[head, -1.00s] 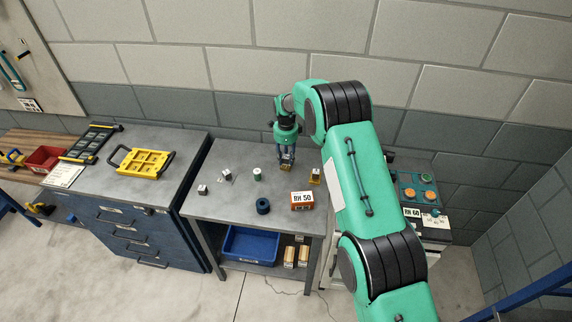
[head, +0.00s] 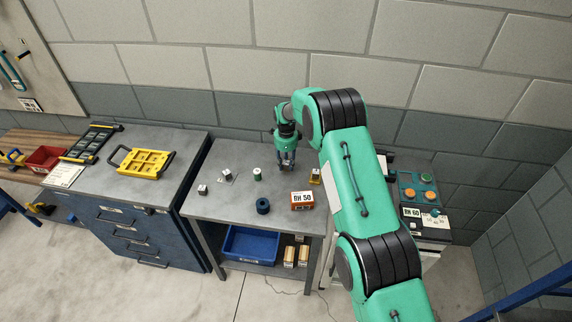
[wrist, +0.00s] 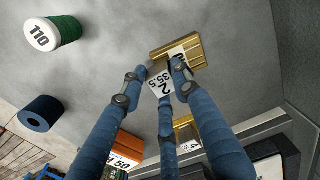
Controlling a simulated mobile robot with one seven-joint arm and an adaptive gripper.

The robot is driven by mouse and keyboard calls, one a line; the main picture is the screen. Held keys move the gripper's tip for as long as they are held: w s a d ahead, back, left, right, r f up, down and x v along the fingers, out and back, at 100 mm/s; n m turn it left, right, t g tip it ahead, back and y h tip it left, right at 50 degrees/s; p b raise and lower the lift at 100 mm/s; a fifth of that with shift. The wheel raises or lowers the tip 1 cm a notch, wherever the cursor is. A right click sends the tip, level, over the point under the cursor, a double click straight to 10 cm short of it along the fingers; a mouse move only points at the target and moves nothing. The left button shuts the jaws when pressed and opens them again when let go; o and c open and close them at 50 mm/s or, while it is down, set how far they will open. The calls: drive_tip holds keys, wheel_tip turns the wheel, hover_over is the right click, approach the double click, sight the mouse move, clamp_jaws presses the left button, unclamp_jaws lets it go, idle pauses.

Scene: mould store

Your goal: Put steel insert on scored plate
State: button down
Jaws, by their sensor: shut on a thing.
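My gripper (head: 287,166) is low over the back right of the grey workbench. In the wrist view its fingers (wrist: 160,88) are shut on a small grey block, which I take as the steel insert (wrist: 155,74), with a white label reading "2 35.5". A ridged gold block (wrist: 165,50) with a white label lies right behind it; I cannot tell whether they touch. The scored plate is not certain: a thin pale patch (head: 230,179) lies by a small steel cube (head: 227,171) left of the gripper in the head view. Fingers hide part of the held block.
An orange box (head: 301,202) and a gold block (head: 315,177) stand to the right. The bench's front left (head: 215,207) is clear.

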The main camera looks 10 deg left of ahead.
sight(286, 163)
drive_tip(key=shift+f, duration=0.15)
drive_tip(key=c, duration=1.3)
unclamp_jaws()
drive_tip(key=shift+c, duration=0.2)
drive_tip(key=shift+r, duration=0.2)
wheel_tip(286, 163, up, 12)
